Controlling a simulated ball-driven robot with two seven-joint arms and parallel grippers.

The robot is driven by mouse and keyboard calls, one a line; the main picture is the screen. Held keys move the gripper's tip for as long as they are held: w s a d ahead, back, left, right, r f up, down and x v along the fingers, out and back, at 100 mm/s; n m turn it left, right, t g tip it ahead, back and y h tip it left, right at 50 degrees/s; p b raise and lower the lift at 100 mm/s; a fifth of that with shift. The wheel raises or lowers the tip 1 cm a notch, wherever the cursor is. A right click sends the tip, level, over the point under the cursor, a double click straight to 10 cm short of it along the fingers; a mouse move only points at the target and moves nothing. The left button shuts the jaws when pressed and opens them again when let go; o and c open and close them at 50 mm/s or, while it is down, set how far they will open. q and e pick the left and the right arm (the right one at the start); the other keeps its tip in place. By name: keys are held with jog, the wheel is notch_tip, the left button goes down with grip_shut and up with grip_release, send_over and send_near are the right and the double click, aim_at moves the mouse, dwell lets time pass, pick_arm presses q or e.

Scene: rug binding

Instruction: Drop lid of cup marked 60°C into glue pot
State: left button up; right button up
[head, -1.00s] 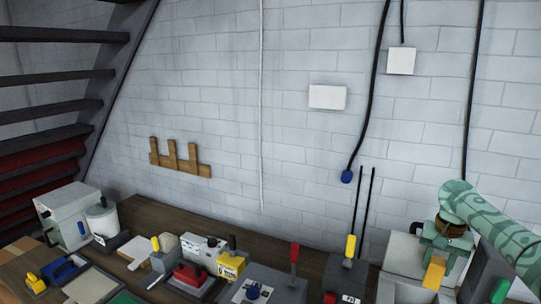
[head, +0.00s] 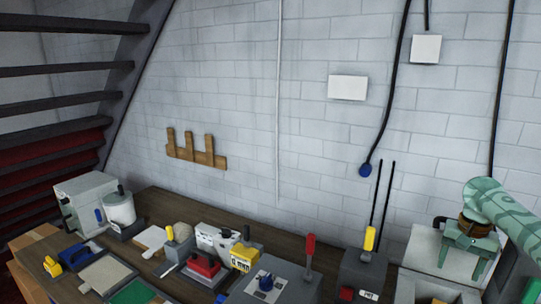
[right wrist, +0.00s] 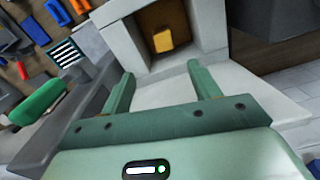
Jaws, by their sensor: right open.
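My right gripper (head: 461,268) is at the right of the head view, above a pale grey box-like unit (head: 424,250). It is open and empty, with two green fingers apart in the right wrist view (right wrist: 163,88). Beyond the fingers there, an orange-yellow block (right wrist: 163,41) sits in a recess of a pale housing (right wrist: 122,40); the fingers do not appear to touch it. I cannot make out a cup marked 60°C, its lid or a glue pot for certain. A white round container (head: 119,209) stands at the far left of the bench. My left gripper is not in view.
The wooden bench (head: 155,199) is crowded with a red-based device (head: 203,266), a grey box with a red lever (head: 309,258), a yellow-knobbed lever (head: 370,239) and trays (head: 106,274). A brick wall (head: 235,100) stands behind. Stairs (head: 60,110) rise at left.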

notch_tip(320, 180, up, 16)
jog(key=p, duration=0.2)
jog(key=shift+p, duration=0.4)
